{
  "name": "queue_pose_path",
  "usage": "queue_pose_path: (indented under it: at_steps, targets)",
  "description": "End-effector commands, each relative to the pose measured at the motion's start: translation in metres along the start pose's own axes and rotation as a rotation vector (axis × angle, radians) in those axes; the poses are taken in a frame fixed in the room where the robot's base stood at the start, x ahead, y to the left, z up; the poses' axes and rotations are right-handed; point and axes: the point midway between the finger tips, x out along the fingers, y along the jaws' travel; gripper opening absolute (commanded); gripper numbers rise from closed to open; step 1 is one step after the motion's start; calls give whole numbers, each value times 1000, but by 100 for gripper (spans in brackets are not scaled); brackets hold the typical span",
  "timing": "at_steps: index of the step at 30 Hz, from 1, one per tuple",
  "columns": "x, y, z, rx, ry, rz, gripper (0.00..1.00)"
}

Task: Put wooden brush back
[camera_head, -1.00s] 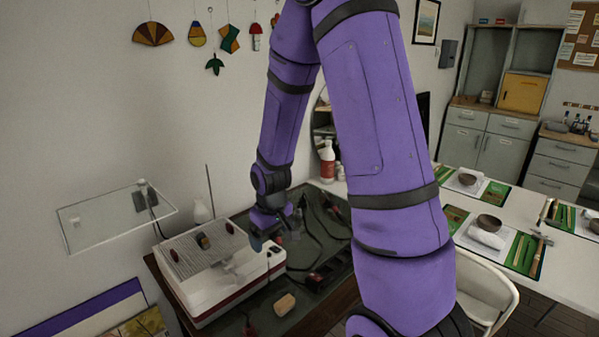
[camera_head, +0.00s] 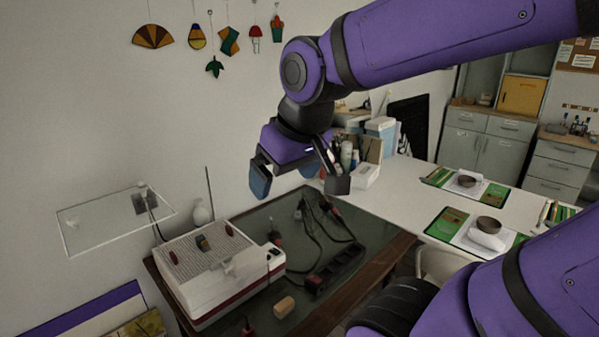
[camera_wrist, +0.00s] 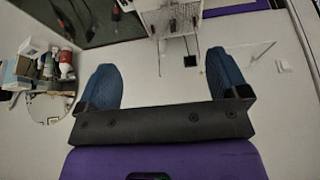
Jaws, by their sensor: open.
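A small light-wood piece (camera_head: 284,307) lies near the front of the dark green-topped table (camera_head: 340,305). It may be the wooden brush; it is too small to tell whether it has bristles. My gripper (camera_head: 298,182) is open and empty, high above the back of the table, well apart from the wood piece. The wrist view shows both blue finger pads spread (camera_wrist: 163,76) with nothing between them. I cannot make out the wood piece in that view.
A white box machine with a grid top (camera_head: 215,262) stands left of the wood piece. A black power strip (camera_head: 336,269) and cabled tools lie to the right. A clear shelf (camera_head: 105,220) juts from the wall. Bottles and boxes (camera_head: 365,150) crowd the white table's end.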

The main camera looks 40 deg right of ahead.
Motion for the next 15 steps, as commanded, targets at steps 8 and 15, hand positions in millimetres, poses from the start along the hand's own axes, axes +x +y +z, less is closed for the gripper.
queue_pose_path:
  at_steps: [8, 15]
  targets:
    - [-33, -7, 29, 3, 47, -18, 93]
    - [-36, -8, 32, 4, 49, -20, 93]
